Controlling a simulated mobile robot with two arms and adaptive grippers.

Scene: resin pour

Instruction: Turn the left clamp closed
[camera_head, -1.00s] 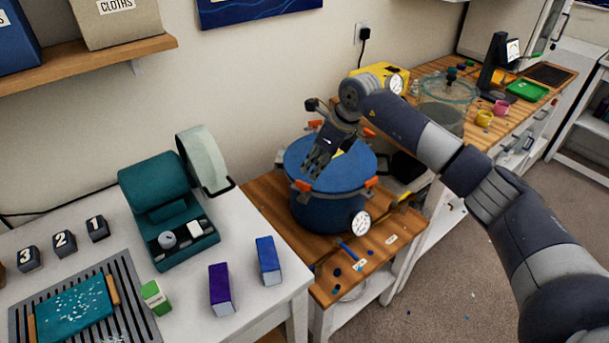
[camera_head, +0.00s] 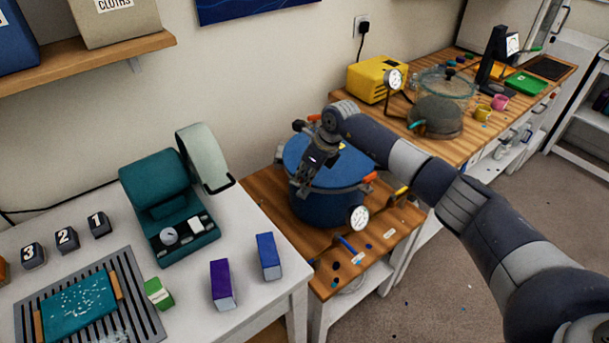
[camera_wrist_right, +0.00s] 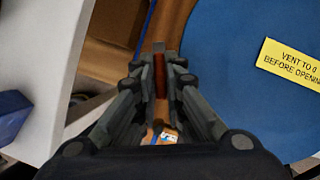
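The blue pressure pot (camera_head: 325,208) stands on the wooden bench with its round blue lid on. My right gripper (camera_head: 303,190) reaches down at the pot's left rim and hides the left clamp in the head view. In the right wrist view the left clamp's red-brown handle (camera_wrist_right: 160,76) sits between the converging fingers (camera_wrist_right: 160,62), which look shut on it beside the blue lid (camera_wrist_right: 230,80). Orange clamps also show at the right rim (camera_head: 370,178) and back rim (camera_head: 314,117). My left gripper is out of view.
A pressure gauge (camera_head: 358,217) is at the pot's front. A white table (camera_head: 258,306) with a teal machine (camera_head: 165,195) stands close on the left. A yellow pump (camera_head: 375,78) and a clear-lidded chamber (camera_head: 436,112) stand behind right. A yellow lid label (camera_wrist_right: 290,62) reads "VENT TO 0 BEFORE OPENING".

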